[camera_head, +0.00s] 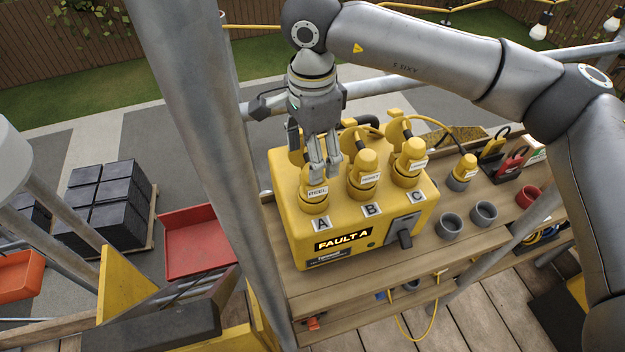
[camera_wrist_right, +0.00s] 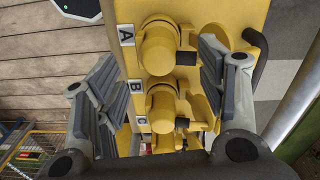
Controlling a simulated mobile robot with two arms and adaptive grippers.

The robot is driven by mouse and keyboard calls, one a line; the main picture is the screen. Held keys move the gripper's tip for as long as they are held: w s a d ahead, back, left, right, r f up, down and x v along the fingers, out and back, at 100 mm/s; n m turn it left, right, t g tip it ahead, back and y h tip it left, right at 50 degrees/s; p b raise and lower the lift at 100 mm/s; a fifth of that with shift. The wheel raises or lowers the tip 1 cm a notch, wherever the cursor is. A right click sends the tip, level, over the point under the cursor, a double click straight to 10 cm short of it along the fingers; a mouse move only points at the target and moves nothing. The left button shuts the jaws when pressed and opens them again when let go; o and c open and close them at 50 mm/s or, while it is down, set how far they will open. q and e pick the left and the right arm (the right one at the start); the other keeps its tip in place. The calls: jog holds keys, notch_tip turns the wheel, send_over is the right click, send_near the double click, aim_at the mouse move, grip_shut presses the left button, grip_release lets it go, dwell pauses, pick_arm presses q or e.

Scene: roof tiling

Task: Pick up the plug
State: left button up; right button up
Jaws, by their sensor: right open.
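A yellow power box (camera_head: 290,225) stands on a wooden shelf, with a display reading "FAULT A" and sockets marked A, B and C. A yellow plug labelled "REEL" (camera_head: 314,196) sits in socket A. Yellow plugs also sit in socket B (camera_head: 366,178) and socket C (camera_head: 408,166). My right gripper (camera_head: 325,170) is open, pointing down over plug A and partly covering it. In the right wrist view, the fingers of my right gripper (camera_wrist_right: 163,75) stand apart on either side of the plug row, with plug A (camera_wrist_right: 158,50) nearest the top. My left gripper is out of view.
A black switch handle (camera_head: 402,232) is on the box front. Another yellow plug (camera_head: 464,168) stands in a grey holder. Grey cups (camera_head: 450,226), a red cup (camera_head: 527,195) and padlocks (camera_head: 510,162) line the wooden shelf (camera_head: 480,245). A scaffold pole (camera_head: 210,130) rises left of the box.

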aim_at(314, 194)
jog(key=shift+s+d+f, duration=0.1)
jog(key=shift+s+f, duration=0.1)
jog(key=shift+f, duration=0.45)
notch_tip(314, 194, down, 5)
jog(key=p, duration=0.3)
jog(key=shift+w+r, duration=0.1)
jog(key=shift+r, duration=0.1)
jog(key=shift+f, duration=0.35)
jog(key=shift+c, duration=0.5)
jog(key=c, duration=1.2)
